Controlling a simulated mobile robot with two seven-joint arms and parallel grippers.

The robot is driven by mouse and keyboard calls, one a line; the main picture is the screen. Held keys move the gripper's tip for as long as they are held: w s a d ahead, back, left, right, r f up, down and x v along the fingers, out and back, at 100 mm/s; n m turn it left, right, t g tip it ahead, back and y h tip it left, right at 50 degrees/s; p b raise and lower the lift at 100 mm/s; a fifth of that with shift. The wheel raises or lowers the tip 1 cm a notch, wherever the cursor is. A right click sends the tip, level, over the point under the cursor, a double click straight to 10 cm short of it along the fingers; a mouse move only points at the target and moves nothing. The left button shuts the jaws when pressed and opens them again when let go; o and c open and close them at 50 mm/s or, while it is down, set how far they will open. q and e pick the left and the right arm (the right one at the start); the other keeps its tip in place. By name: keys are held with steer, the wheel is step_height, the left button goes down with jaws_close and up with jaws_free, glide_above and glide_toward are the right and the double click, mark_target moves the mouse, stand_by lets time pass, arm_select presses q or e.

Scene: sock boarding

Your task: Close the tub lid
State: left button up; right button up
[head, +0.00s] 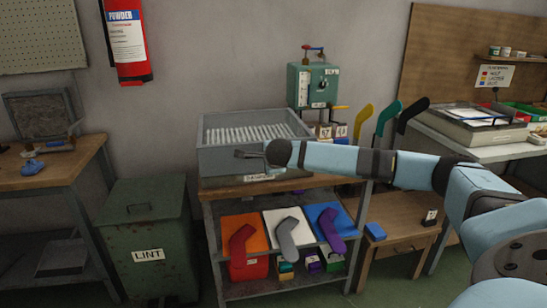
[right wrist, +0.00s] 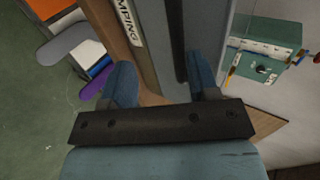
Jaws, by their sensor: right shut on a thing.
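The grey tub (head: 225,163) stands on the top of the middle bench. Pale ribs show inside it, so at least part of its top is open. I cannot clearly make out a separate lid. My right gripper (head: 250,154) is at the tub's front side, its arm reaching in from the right. In the right wrist view, a dark bar (right wrist: 179,40) runs along a grey panel (right wrist: 154,45) between the two blue fingers of the right gripper (right wrist: 165,82). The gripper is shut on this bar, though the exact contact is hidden. My left gripper is not in view.
A green pump box (head: 312,85) stands behind the tub. Coloured sock forms (head: 388,115) stand upright to its right. Socks on coloured boards (head: 288,236) lie on the shelf below. A green lint bin (head: 150,230) stands at left. A side table (head: 400,240) is at right.

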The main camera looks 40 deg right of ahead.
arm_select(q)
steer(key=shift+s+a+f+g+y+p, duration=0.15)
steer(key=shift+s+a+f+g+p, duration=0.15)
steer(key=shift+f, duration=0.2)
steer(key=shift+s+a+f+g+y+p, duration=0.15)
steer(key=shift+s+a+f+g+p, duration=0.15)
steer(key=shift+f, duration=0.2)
arm_select(e)
steer(key=v, duration=1.3)
